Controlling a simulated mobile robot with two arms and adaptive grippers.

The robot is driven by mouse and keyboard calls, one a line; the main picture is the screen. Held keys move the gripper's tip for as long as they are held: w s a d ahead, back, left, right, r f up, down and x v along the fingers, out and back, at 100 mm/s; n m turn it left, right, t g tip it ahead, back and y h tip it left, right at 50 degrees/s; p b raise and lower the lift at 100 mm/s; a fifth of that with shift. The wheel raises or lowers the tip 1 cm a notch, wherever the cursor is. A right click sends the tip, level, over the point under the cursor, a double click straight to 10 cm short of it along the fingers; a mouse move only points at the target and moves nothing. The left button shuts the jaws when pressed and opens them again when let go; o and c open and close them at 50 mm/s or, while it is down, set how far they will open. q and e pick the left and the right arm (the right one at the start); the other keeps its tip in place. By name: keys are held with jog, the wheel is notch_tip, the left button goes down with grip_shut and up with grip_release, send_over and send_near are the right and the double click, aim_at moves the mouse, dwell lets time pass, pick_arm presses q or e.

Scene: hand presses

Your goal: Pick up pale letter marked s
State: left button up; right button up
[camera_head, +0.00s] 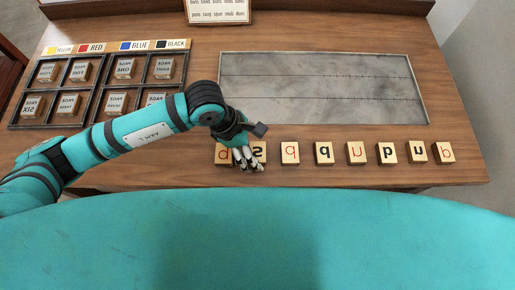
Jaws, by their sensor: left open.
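The pale letter block marked s (258,150) stands in the row of letter blocks near the table's front edge, second from the left. Its letter is dark and appears mirrored. My left gripper (248,165) is over its left and lower part, hiding some of it. The gripper points down, with its fingers apart, between this block and the red-lettered block (223,153) at its left. I cannot tell whether the fingers touch either block. My right gripper is not in view.
Several more letter blocks (323,153) continue the row to the right. A grey metal plate (320,75) lies behind them. A dark compartment tray (87,87) with labelled blocks stands at the left, behind my left arm. A printed card (218,10) is at the back.

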pick_arm(q)
jog(key=shift+x, duration=1.1)
jog(key=c, duration=1.2)
jog(key=shift+r, duration=0.1)
